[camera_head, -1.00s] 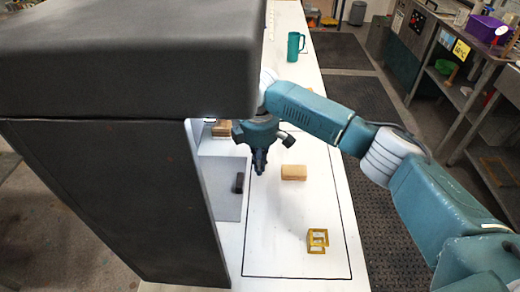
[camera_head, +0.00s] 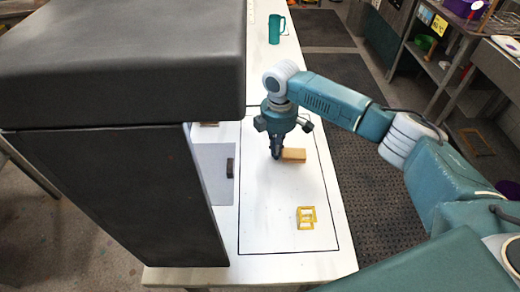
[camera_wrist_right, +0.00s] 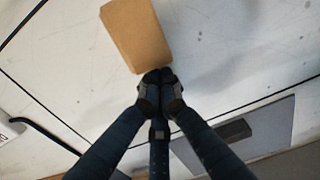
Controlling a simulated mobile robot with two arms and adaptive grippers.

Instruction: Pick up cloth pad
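A tan, block-shaped pad (camera_head: 294,155) lies on the white table inside the black outline; I take it for the cloth pad, though its material is not clear. It also shows in the right wrist view (camera_wrist_right: 137,35), just ahead of the fingertips. My right gripper (camera_head: 277,154) points down beside the pad's left end. In the right wrist view its fingertips (camera_wrist_right: 160,76) meet near the pad's lower end, with nothing visible between them. Whether they touch the pad cannot be told. My left gripper is not in view.
A yellow open frame (camera_head: 306,217) stands nearer in the outline. A small dark block (camera_head: 230,167) is on a grey mat (camera_head: 212,188) at left. A large dark cabinet (camera_head: 110,205) borders the left side. A teal mug (camera_head: 276,28) stands farther back.

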